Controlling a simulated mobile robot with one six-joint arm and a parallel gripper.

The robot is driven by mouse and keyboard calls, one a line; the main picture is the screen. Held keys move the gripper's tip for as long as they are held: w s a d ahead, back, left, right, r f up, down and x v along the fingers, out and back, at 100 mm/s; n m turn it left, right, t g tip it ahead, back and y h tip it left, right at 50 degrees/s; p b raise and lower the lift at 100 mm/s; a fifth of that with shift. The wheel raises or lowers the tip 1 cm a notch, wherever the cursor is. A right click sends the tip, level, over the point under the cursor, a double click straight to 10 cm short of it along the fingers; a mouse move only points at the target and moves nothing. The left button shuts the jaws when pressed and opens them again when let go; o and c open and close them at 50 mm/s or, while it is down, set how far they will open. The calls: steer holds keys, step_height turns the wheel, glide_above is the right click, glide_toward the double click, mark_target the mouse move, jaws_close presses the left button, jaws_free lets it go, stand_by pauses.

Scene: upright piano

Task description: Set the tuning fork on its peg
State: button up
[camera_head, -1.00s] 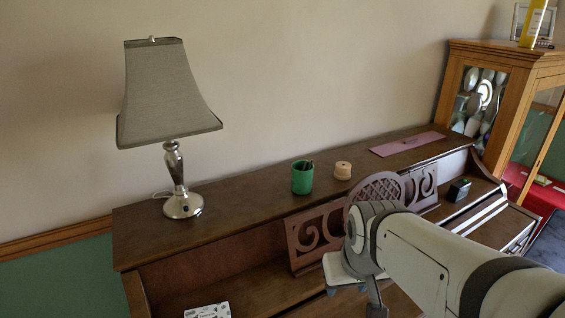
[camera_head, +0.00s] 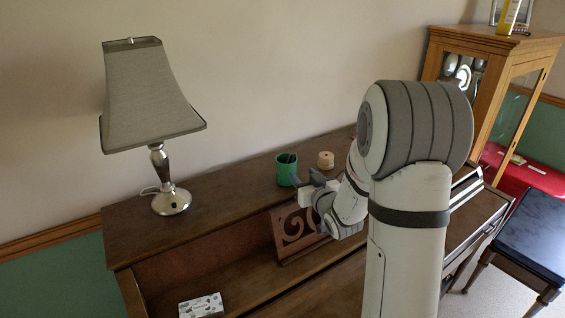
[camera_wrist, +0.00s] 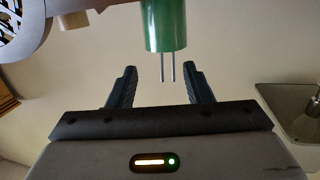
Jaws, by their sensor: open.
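A green cup (camera_head: 286,172) stands on the piano top. In the wrist view the scene is upside down, and the cup (camera_wrist: 165,25) is at the top middle. Two thin parallel metal prongs, which look like the tuning fork (camera_wrist: 167,68), stick out of its mouth. The rest of the fork is hidden inside. My gripper (camera_head: 306,180) is open and empty beside the cup. In the wrist view its fingers (camera_wrist: 162,82) lie to either side of the prongs, apart from them. I cannot make out a peg for certain.
A small round wooden piece (camera_head: 326,160) stands right of the cup. A lamp (camera_head: 171,200) stands on the left of the piano top. The carved music stand (camera_head: 288,232) is below my gripper. A patterned box (camera_head: 201,306) lies lower left. The top between lamp and cup is clear.

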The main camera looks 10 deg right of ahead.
steer(key=w+a+t+p, duration=0.1)
steer(key=w+a+p, duration=0.1)
steer(key=w, duration=0.6)
steer(key=shift+a+r+y+p, duration=0.3)
steer(key=shift+r+y+p, duration=0.1)
steer(key=shift+p, duration=0.45)
jaws_close()
